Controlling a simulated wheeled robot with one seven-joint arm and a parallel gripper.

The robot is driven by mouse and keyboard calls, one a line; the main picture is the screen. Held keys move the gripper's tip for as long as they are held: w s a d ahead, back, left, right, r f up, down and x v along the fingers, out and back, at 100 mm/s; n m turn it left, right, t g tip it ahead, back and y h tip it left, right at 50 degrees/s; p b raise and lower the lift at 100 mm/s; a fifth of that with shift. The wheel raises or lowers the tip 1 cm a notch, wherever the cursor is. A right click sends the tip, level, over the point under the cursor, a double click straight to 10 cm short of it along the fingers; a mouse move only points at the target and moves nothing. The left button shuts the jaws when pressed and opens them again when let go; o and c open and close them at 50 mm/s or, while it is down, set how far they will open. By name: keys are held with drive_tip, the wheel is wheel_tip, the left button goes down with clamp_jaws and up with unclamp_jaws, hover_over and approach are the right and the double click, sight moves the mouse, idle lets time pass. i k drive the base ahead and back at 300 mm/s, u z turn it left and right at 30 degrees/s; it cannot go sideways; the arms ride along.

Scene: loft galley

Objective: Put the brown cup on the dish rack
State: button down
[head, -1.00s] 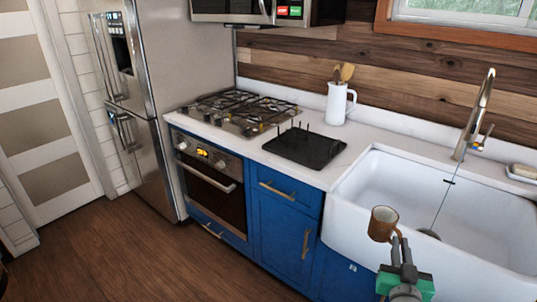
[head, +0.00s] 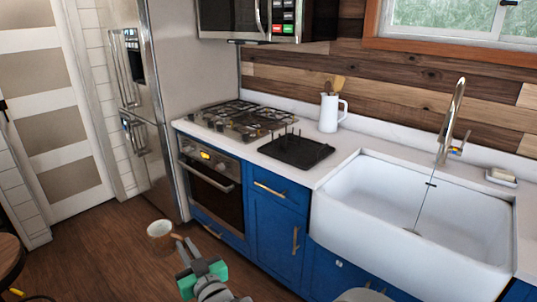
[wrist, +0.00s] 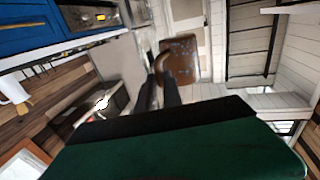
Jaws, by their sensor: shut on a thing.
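The brown cup (head: 159,230) is held in the air at the lower left of the head view, with the wooden floor behind it. My gripper (head: 184,243) is shut on the cup's handle side, and the cup's opening faces up towards the head camera. In the wrist view the cup (wrist: 180,62) is beyond the tips of my dark fingers (wrist: 163,82), with its handle towards them. The black dish rack (head: 296,152) lies flat on the white counter between the stove and the sink. It looks empty, with several upright prongs at its back. The gripper is well apart from it.
A gas stove (head: 238,120) is left of the rack, and a white pitcher with wooden utensils (head: 329,113) stands behind it. A white sink (head: 400,205) with a tall faucet (head: 452,120) is at the right. A fridge (head: 175,80) stands left. A round stool (head: 10,258) is at the lower left.

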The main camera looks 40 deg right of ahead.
sight(307, 153)
drive_tip(key=i, duration=1.4)
